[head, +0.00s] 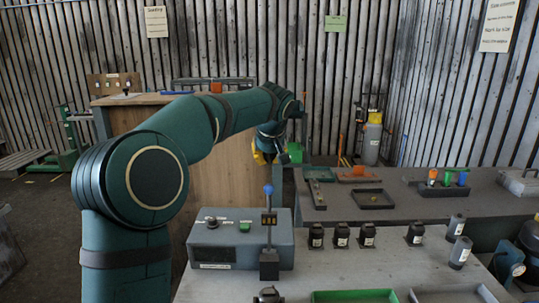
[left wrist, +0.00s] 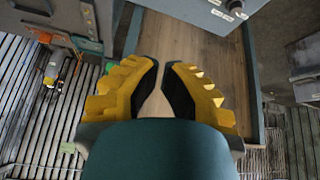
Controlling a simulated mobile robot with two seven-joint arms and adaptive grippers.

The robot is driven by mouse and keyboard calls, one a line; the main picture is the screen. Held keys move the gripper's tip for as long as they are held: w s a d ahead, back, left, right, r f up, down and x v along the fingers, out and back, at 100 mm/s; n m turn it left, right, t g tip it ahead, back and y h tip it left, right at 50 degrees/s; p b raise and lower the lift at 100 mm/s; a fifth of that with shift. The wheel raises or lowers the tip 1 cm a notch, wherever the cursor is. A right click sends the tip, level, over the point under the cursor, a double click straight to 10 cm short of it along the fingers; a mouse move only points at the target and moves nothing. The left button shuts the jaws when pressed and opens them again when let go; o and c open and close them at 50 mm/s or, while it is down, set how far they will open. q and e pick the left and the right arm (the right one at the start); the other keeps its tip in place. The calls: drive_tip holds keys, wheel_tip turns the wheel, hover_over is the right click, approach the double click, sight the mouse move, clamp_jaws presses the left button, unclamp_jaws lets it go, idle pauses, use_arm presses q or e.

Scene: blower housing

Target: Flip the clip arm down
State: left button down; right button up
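An upright dark lever with a blue ball knob (head: 268,190) stands in front of a grey control box (head: 215,250); it looks like the clip arm, though I cannot be sure. Its dark foot is at the bench's rear left. My left gripper (head: 270,155) is beyond and above the box, well apart from the lever, and partly hidden by its own arm. In the left wrist view its yellow fingers (left wrist: 160,64) have a narrow gap between the tips and hold nothing. My right gripper is out of view.
Several small black-capped jars (head: 341,235) stand right of the lever. A green tray (head: 355,296) lies at the front edge. A wooden-sided bench (head: 205,165) stands behind my left arm.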

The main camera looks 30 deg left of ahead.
use_arm(q)
drive_tip(key=f, duration=0.1)
drive_tip(key=f+b, duration=0.1)
drive_tip(key=f, duration=0.1)
drive_tip(key=d+f, duration=0.1)
drive_tip(key=f, duration=0.1)
drive_tip(key=shift+s+f, duration=0.2)
drive_tip(key=shift+s, duration=0.15)
idle(0.3)
